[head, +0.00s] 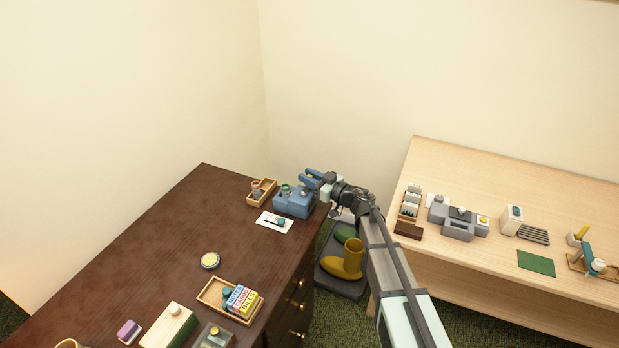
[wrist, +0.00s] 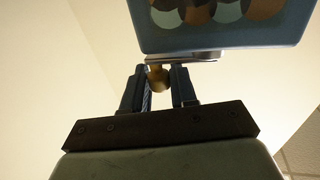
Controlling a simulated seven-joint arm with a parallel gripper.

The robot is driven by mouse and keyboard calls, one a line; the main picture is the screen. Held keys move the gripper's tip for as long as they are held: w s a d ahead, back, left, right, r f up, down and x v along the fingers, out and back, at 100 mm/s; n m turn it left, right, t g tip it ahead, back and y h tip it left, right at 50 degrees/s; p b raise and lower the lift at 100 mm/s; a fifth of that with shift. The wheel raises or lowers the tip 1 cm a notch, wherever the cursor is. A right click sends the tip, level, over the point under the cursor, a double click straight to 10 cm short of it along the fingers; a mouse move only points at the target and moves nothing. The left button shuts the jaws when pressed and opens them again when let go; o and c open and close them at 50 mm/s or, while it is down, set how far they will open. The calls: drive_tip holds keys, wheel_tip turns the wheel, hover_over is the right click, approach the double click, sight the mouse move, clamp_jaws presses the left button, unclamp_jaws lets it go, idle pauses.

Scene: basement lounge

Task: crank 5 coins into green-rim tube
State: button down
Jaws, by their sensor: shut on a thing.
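A blue machine (head: 294,203) stands near the far right corner of the dark desk. A small tube with a green rim (head: 286,188) shows at its top left; I cannot see inside it. My gripper (head: 318,181) is at the machine's upper right. In the wrist view my gripper (wrist: 158,82) is shut on a brass-coloured crank knob (wrist: 158,76). The knob joins a flat metal crank arm (wrist: 185,59) beside the blue machine body (wrist: 220,41). A row of coin-like discs (wrist: 228,11) in brown, grey-green and dark tones shows on that body.
A wooden tray (head: 270,186) with small tubes stands just left of the machine. Another tray (head: 208,299) with colored boxes is nearer.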

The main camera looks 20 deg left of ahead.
drive_tip(key=c, duration=1)
unclamp_jaws()
drive_tip(key=v, duration=1.3)
drive_tip(key=shift+s+d, duration=0.1)
drive_tip(key=shift+d, duration=0.25)
drive_tip(key=shift+f, duration=0.1)
